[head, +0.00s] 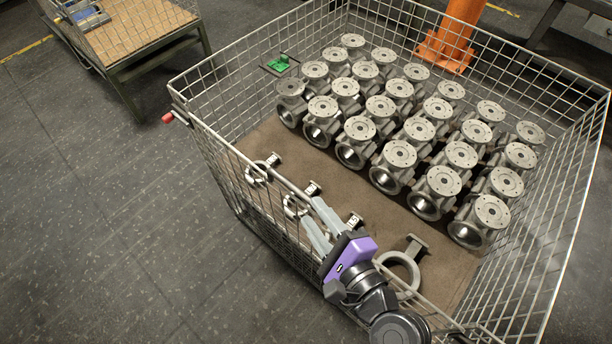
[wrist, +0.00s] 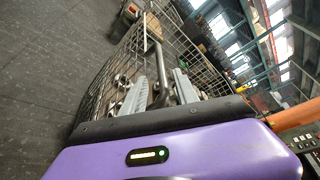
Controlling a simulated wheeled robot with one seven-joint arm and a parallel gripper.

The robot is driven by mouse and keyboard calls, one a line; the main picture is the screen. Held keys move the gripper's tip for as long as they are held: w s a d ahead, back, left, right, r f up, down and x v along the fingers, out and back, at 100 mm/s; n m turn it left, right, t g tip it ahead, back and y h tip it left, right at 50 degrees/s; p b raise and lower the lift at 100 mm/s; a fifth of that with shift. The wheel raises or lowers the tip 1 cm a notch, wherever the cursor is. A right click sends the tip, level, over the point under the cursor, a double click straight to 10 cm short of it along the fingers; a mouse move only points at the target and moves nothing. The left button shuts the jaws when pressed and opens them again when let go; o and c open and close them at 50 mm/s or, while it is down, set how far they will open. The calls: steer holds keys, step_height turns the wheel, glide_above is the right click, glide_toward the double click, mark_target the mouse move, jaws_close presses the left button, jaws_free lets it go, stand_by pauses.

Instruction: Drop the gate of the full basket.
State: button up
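The full basket (head: 531,54) is a wire-mesh crate with several rows of grey flanged valve castings (head: 401,153) on its brown floor. Its near-left mesh side, which looks like the gate (head: 240,158), stands upright with a straight top rail. A red tip (head: 168,117) sticks out at its left corner. My gripper (head: 314,214) is at this rail, right of its middle. Its two grey fingers are apart. In the wrist view, a bar (wrist: 152,45) runs between the open fingers (wrist: 161,88); I cannot tell whether they touch it.
Several ring-shaped grey pieces (head: 400,268) lie inside along the near-left side. A green part (head: 282,62) is at the back left. An orange post (head: 455,35) stands behind. Another basket with a wooden floor (head: 135,30) stands at top left. The floor between (head: 90,200) is clear.

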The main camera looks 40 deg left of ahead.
mark_target(304, 200)
steer(key=shift+p+x, duration=0.3)
steer(key=shift+x, duration=3.65)
jaws_close()
